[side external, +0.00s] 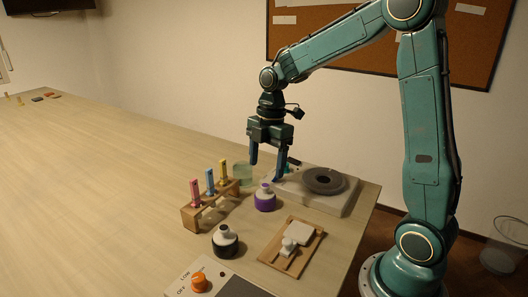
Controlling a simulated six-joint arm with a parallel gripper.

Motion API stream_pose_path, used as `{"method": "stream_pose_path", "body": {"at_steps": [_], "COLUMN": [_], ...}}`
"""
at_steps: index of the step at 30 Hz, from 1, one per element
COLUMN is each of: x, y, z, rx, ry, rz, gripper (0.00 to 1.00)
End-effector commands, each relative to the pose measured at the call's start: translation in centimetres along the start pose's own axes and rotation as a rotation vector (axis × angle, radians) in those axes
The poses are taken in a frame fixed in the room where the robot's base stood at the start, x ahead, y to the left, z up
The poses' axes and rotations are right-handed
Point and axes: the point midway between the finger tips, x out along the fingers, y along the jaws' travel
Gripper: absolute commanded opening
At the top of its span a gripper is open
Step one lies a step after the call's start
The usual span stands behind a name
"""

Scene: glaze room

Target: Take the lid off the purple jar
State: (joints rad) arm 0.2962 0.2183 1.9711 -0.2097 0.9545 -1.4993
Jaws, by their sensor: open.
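The purple jar (265,203) stands upright on the table, with a pale top and a small purple knob (265,186) on it. The lid appears to be on the jar, though its edge is too small to make out. My gripper (265,171) is open and points down, with its two dark blue fingers apart. It is above the jar in the picture, and nothing shows between the fingers. I cannot tell from this one view whether it is directly over the jar or behind it.
A rack (205,210) with pink, blue and yellow pieces stands left of the jar. A black jar (226,242), wooden tray (268,251) and orange-knobbed panel (185,281) are in front. The table's left is mostly clear.

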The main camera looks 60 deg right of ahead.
Motion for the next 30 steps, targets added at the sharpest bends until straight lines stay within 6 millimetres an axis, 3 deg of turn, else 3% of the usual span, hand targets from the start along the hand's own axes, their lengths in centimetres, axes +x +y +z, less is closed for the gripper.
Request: {"method": "stream_pose_path", "body": {"at_steps": [4, 16, 30], "x": [1.2, 2.2, 6.6], "y": [0.0, -0.1, -0.3], "z": [0.0, 0.0, 0.1], "rx": [0.0, -0.001, 0.0], "ry": [0.0, 0.0, 0.0], "rz": [-0.001, -0.002, 0.0], "gripper": [0.71, 0.71, 0.71]}}
